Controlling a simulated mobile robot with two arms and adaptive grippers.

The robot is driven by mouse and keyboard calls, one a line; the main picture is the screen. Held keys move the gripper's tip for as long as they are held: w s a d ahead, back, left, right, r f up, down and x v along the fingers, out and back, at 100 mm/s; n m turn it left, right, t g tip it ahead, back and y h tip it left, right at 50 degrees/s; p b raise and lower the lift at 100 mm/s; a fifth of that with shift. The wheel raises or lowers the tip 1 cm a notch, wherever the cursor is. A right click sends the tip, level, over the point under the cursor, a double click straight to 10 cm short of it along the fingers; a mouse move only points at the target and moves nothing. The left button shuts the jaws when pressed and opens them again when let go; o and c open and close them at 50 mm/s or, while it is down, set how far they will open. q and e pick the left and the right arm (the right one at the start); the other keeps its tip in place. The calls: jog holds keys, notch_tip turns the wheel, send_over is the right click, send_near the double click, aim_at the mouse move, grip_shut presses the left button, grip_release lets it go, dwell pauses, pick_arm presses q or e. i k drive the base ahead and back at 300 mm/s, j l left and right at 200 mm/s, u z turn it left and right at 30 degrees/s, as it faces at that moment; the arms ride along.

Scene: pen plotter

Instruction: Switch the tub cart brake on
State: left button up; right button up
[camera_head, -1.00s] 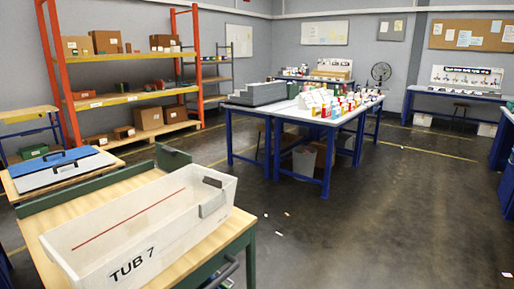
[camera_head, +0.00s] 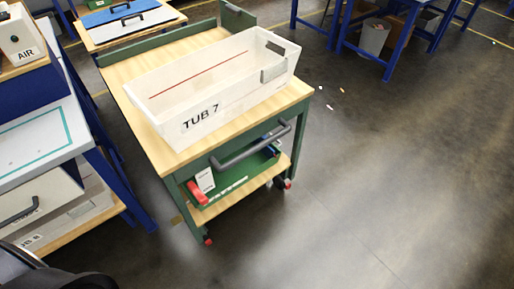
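The tub cart (camera_head: 150,80) stands in the middle left, with a wooden top, green frame and a dark push handle (camera_head: 250,148) on its near side. A white tub marked TUB 7 (camera_head: 205,90) sits on top. Below the handle, a red lever-like part (camera_head: 196,193) shows beside a white tag (camera_head: 205,180), in front of the green lower section. I cannot tell whether this is the brake or how it is set. Casters with red parts show at the cart's near left foot (camera_head: 208,241) and right foot (camera_head: 288,185). Neither gripper is in view.
A blue-legged bench (camera_head: 125,190) stands close to the cart's left, with a box marked AIR (camera_head: 20,40) and lower bins (camera_head: 75,215). Blue tables (camera_head: 345,30) stand at the back. The dark floor (camera_head: 390,170) right of the cart is open, with small scraps (camera_head: 330,106).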

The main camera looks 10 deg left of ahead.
aim_at(199, 195)
jog(key=u, duration=1.1)
